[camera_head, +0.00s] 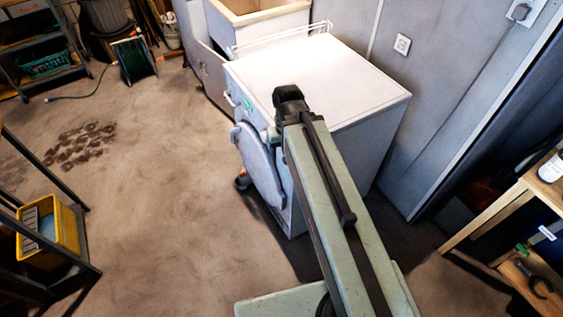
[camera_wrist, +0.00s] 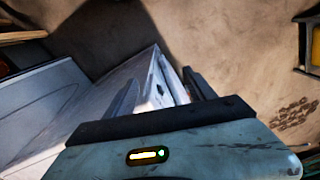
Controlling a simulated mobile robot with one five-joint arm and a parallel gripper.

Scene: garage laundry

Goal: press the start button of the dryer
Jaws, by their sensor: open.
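The dryer is the white box-shaped machine (camera_head: 335,75) in the head view. Its front faces left, with a round door (camera_head: 256,165) that seems to stand out from the front. A small green mark (camera_head: 248,104) shows on the upper front, near a light handle. I cannot make out the start button; my arm hides part of the front's right end. My gripper (camera_head: 290,97) is at the dryer's upper front edge in the head view; whether it touches is unclear. The wrist view shows my gripper's dark parts before a white machine body (camera_wrist: 125,110). The gripper is open, with nothing seen in it.
A sink cabinet (camera_head: 255,18) stands behind the dryer, with a white wire rack between. A wall socket (camera_head: 402,44) is at the right. A wooden shelf (camera_head: 505,205) stands at the right edge, and a yellow bin (camera_head: 62,235) at the left. The floor left of the dryer is open.

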